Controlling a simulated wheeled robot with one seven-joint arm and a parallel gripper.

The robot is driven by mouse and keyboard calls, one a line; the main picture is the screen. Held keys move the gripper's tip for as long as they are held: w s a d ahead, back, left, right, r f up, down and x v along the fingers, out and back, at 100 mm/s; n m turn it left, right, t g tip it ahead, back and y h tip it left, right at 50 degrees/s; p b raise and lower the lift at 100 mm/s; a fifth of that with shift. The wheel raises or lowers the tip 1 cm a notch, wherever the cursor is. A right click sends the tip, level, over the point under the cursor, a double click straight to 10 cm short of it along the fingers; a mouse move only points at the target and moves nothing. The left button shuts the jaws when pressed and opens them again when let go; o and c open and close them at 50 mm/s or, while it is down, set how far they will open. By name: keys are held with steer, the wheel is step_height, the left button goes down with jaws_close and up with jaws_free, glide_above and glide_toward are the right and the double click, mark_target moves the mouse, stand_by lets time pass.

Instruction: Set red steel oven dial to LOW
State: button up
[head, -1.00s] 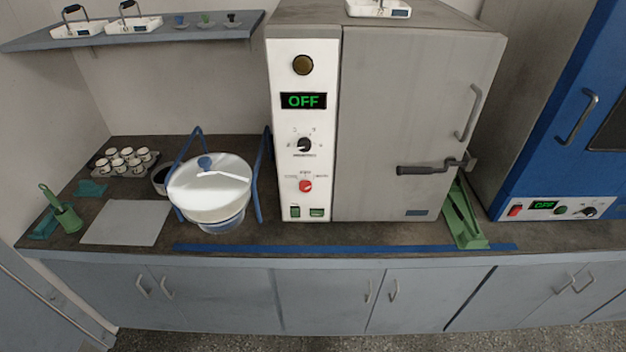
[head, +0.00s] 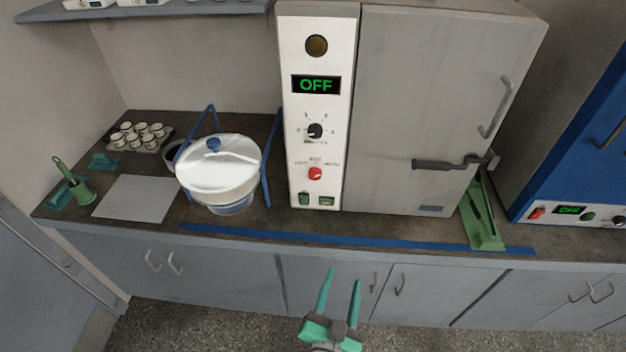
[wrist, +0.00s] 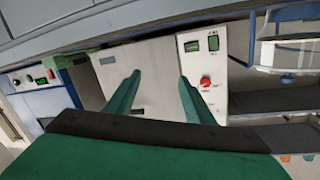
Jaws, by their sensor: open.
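The steel oven (head: 430,110) stands on the counter, with a white control panel on its left side. Its red dial (head: 315,173) sits low on the panel, below a black dial (head: 315,131) and a display (head: 316,85) reading OFF. Small labels surround the red dial; its exact setting is too small to tell. The red dial also shows in the wrist view (wrist: 205,82), where the picture is turned over. My gripper (head: 341,275) has green fingers, open and empty, in front of the cabinet doors, below and apart from the dial.
A white-lidded sieve shaker (head: 220,165) with blue posts stands left of the panel. A green stand (head: 483,215) is at the oven's right front. A blue strip (head: 350,242) runs along the counter edge. A blue oven (head: 585,140) stands at right.

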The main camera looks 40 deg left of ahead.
mark_target(314, 177)
steer(key=w+a+r+y, duration=0.2)
steer(key=w+a+r, duration=0.25)
steer(key=a, duration=0.35)
steer(key=w+a+r+y, duration=0.1)
steer(key=w+a+r, duration=0.2)
steer(key=a+r, duration=0.35)
steer(key=x, duration=0.7)
steer(key=a+f+x, duration=0.1)
steer(key=x, duration=0.2)
steer(key=shift+w+a, duration=0.1)
steer(key=shift+a, duration=0.1)
steer(key=c, duration=1)
steer(key=shift+c, duration=0.2)
